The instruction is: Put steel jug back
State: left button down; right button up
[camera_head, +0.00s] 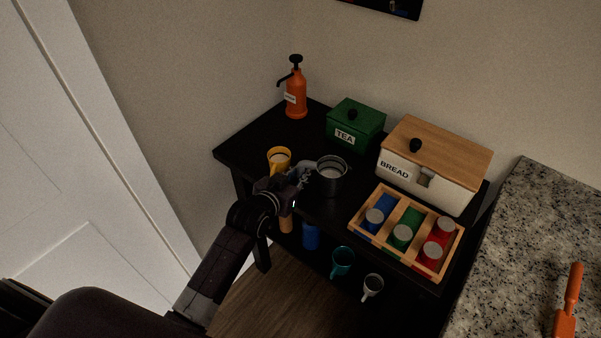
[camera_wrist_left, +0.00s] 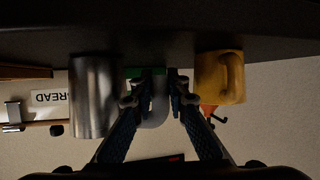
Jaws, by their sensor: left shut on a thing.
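The steel jug (camera_head: 331,178) is upright at the front of the black table (camera_head: 240,150), between a yellow mug (camera_head: 279,158) and the wooden tray. In the left wrist view, which is upside down, the jug (camera_wrist_left: 95,95) is at the left and the yellow mug (camera_wrist_left: 222,78) at the right. My left gripper (camera_head: 303,176) is at the jug's left side, shut on its pale curved handle (camera_wrist_left: 158,108), which shows between the fingers. I cannot tell whether the jug's base touches the tabletop. My right gripper is not in view.
A green TEA box (camera_head: 356,125), a BREAD box (camera_head: 431,165) and an orange pump bottle (camera_head: 296,95) stand behind. A divided wooden tray (camera_head: 388,245) with several lidded jars is to the right. Cups, including a teal one (camera_head: 342,262), sit below. A granite counter (camera_head: 525,230) is at right.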

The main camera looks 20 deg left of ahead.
pick_arm(q)
jog(key=c, duration=1.9)
grip_release()
jog(key=shift+f, duration=0.1)
jog(key=shift+r, duration=0.2)
jog(key=shift+s+a, duration=0.1)
jog(key=shift+s, duration=0.25)
jog(key=b+v, duration=0.1)
jog(key=v, duration=1)
jog(key=shift+s+r, duration=0.1)
jog(key=shift+r, duration=0.05)
